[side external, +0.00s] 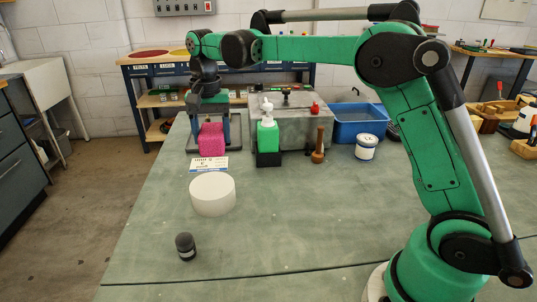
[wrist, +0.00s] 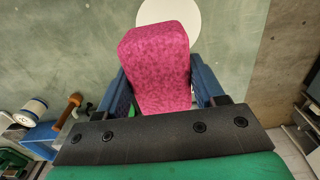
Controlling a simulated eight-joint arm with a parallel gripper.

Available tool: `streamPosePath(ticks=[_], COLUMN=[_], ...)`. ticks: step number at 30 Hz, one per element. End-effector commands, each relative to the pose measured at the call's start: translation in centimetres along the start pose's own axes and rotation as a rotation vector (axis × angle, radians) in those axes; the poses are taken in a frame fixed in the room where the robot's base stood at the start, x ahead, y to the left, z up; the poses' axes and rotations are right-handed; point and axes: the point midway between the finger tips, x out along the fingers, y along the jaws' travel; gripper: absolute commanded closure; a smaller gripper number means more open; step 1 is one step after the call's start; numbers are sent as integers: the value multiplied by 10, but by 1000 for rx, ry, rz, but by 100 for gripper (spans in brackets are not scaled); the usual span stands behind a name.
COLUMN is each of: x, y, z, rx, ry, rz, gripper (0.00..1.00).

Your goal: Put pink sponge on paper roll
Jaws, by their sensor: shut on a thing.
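The pink sponge (side external: 211,139) is a mottled pink block. My gripper (side external: 212,125) is shut on it near the back left of the bench. In the wrist view the sponge (wrist: 156,65) sits between my two blue fingers (wrist: 160,98), one on each side. The paper roll (side external: 212,195) is a white, squat cylinder standing on the bench, nearer the side camera than the sponge. In the wrist view the paper roll (wrist: 175,20) shows as a white disc beyond the sponge, which hides part of it. I cannot tell how high the sponge is above the bench.
A printed card (side external: 209,164) lies between sponge and roll. A small dark cylinder (side external: 185,246) stands nearer the camera. A green bottle (side external: 268,137), a wooden-handled tool (side external: 318,146), a white tin (side external: 366,148) and a blue bin (side external: 359,121) stand to the right. The middle bench is clear.

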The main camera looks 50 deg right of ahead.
Motion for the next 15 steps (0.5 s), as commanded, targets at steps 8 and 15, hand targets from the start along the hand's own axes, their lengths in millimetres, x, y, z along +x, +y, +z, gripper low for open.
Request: streamPosePath(ticks=[8, 15], x=[40, 72], y=[-15, -15], z=[6, 5], rx=[-11, -11], ry=[0, 0], rz=[0, 0], gripper=[87, 87])
